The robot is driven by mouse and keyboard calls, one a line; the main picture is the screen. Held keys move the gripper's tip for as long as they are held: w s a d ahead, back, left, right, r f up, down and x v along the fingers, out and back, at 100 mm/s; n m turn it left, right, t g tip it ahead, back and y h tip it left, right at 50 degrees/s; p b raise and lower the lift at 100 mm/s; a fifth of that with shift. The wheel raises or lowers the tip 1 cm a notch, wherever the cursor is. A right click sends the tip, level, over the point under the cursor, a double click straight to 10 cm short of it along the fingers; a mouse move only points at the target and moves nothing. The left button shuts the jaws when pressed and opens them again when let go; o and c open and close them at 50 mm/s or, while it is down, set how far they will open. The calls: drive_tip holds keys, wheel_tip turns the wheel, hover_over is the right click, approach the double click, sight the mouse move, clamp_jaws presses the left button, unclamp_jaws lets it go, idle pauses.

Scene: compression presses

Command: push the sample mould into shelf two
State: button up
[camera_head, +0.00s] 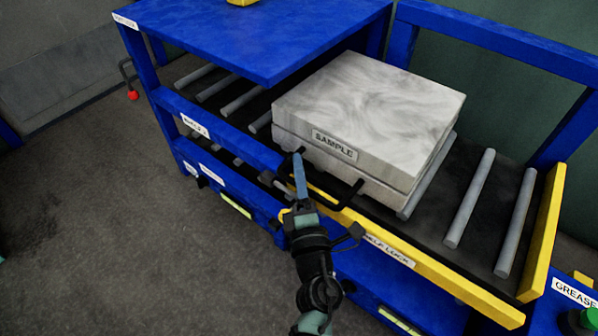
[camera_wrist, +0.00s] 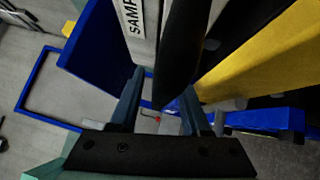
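The sample mould (camera_head: 375,110) is a grey marbled two-part block labelled SAMPLE. It lies flat on the roller shelf, right of the blue-topped bay. A black handle (camera_head: 330,188) sticks out from its front; in the wrist view the handle (camera_wrist: 178,55) is a dark bar. My gripper (camera_head: 299,172) is at the handle's left end. In the wrist view its two fingers (camera_wrist: 160,88) are apart, with the bar reaching toward the gap between them. Whether they touch it is unclear. Shelf two is probably the roller level behind the rail label (camera_head: 195,126), whose text is hard to read.
A yellow bar (camera_head: 415,262) labelled SHELF LOCK runs along the front edge below the mould. A yellow end plate (camera_head: 543,235) closes the right end. Bare rollers (camera_head: 470,198) lie right of the mould, and more rollers (camera_head: 217,85) lie left under the blue top (camera_head: 255,35).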

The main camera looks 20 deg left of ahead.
drive_tip(key=p+v, duration=0.4)
drive_tip(key=v, duration=0.9)
drive_tip(key=shift+p, duration=0.3)
drive_tip(key=shift+r, duration=0.1)
drive_tip(key=shift+c, duration=0.2)
